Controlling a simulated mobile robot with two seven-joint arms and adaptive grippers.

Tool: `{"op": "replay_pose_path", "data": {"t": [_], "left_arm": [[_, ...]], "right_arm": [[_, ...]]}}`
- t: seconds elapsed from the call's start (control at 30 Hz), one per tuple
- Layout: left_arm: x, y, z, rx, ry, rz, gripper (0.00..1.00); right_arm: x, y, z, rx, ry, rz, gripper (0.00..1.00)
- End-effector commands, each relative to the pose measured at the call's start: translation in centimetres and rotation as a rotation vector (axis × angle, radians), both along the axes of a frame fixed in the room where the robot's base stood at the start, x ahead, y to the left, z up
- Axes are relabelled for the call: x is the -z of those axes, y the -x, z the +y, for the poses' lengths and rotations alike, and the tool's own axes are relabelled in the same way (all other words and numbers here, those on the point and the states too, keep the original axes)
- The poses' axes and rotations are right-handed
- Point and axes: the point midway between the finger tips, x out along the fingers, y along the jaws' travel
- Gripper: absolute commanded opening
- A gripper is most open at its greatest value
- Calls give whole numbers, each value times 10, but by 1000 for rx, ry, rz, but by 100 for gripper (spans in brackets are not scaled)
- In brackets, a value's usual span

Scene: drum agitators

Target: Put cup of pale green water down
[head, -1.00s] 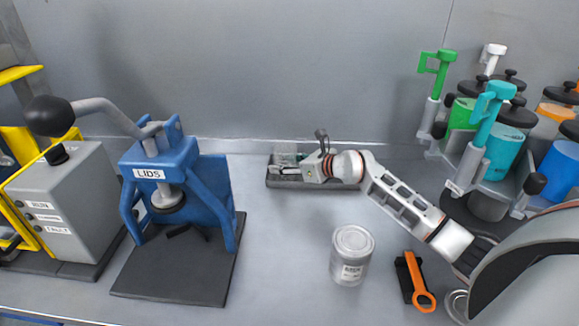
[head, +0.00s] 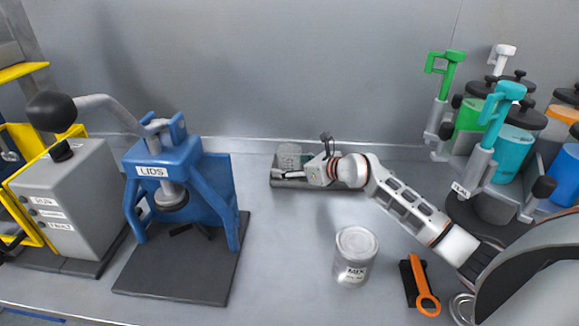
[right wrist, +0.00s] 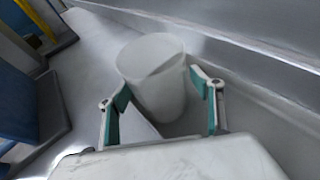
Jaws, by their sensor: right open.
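A pale grey-white cup (head: 289,155) stands upright on a low grey tray (head: 281,183) at the back of the bench. My right gripper (head: 291,173) is low at the tray beside the cup. In the right wrist view the cup (right wrist: 155,78) stands just ahead of the right gripper (right wrist: 160,92), between its two spread teal-padded fingers. The jaws are open. The water in the cup does not show clearly. My left gripper is not in view.
A blue lid press (head: 165,190) and a grey control box (head: 65,205) stand left. A MIX tin (head: 355,257) and an orange-handled tool (head: 418,283) are in front of my right arm. Coloured paint dispensers (head: 515,150) crowd the right. The bench between press and tin is clear.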

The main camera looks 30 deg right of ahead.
Motion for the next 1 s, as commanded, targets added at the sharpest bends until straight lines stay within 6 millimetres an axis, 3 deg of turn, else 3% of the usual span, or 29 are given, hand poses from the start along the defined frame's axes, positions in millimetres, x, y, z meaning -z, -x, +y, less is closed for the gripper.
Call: {"op": "replay_pose_path", "data": {"t": [0.5,1.0], "left_arm": [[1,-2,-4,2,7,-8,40],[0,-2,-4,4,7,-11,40]], "right_arm": [[-25,60,-24,0,2,2,65],[-28,64,-25,0,0,1,65]]}}
